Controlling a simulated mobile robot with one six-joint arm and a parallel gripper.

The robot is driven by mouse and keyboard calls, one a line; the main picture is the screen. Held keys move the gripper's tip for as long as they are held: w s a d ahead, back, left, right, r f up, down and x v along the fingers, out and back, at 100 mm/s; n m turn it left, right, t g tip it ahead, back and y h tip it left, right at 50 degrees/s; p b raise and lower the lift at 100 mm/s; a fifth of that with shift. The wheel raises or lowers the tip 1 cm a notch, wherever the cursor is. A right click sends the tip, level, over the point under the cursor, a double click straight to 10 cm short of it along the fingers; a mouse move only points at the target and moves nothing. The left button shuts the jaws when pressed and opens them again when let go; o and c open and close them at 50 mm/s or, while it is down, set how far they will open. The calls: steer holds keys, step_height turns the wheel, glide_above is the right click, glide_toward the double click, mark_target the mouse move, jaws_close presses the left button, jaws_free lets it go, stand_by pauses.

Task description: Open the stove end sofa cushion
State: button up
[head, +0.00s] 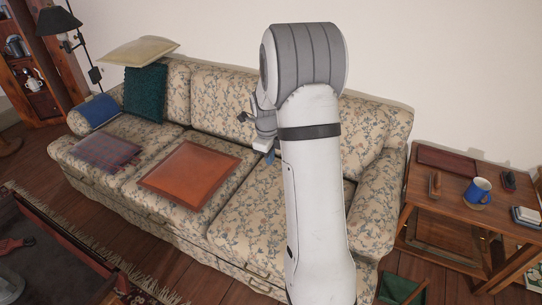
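The floral sofa (180,245) has three seat sections: left (75,145), middle (225,205) and right (262,225). Small pulls show low on its front, one below the right section (258,286). All seat sections look flat and down. No stove is in view, so I cannot tell which end is the stove end. My gripper (268,152) is in front of the backrest, above the right part of the seat. My arm hides much of the right section. The fingers are too small and partly hidden to tell whether they are open.
A plaid cushion (106,153) and an orange cushion (190,174) lie on the seat. A teal cushion (145,92), blue bolster (95,111) and pale cushion (139,51) are at the left end. A side table (440,205) with a blue mug (477,192) stands right.

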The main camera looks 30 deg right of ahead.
steer(key=o, duration=0.6)
steer(key=shift+c, duration=0.2)
steer(key=shift+r, duration=0.1)
step_height(320, 180, up, 8)
steer(key=shift+s+a+f, duration=0.2)
steer(key=shift+s+a, duration=0.1)
steer(key=shift+a, duration=0.1)
